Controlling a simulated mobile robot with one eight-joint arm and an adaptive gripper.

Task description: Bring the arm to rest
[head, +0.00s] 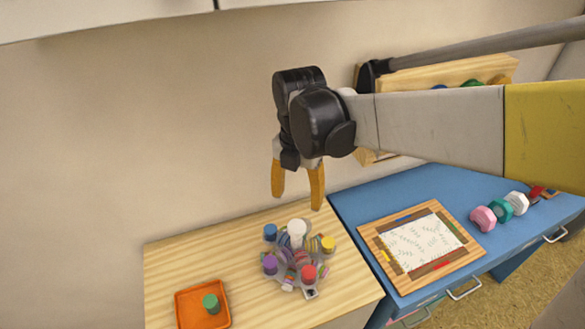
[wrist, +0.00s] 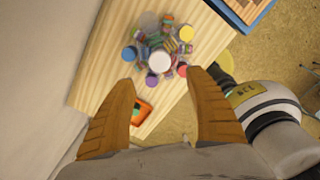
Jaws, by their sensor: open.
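My gripper (head: 298,190) hangs pointing down above the wooden tabletop, with its two orange-brown fingers spread apart and nothing between them. It also shows in the wrist view (wrist: 162,95), open and empty. My arm reaches in from the right in the head view. Below the fingers, apart from them, stands a round stamp holder (head: 297,258) with several coloured-top stamps around a white knob (head: 297,227). The holder shows in the wrist view too, with its white knob (wrist: 159,62) beyond the fingertips.
An orange tray (head: 203,318) with a green-topped stamp (head: 210,303) sits front left on the wooden table (head: 165,262). A framed board (head: 375,240) and several dumbbell-like pieces (head: 503,207) lie on the blue desk (head: 350,205). A wooden rack (head: 430,76) is behind my arm. The wall is close behind.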

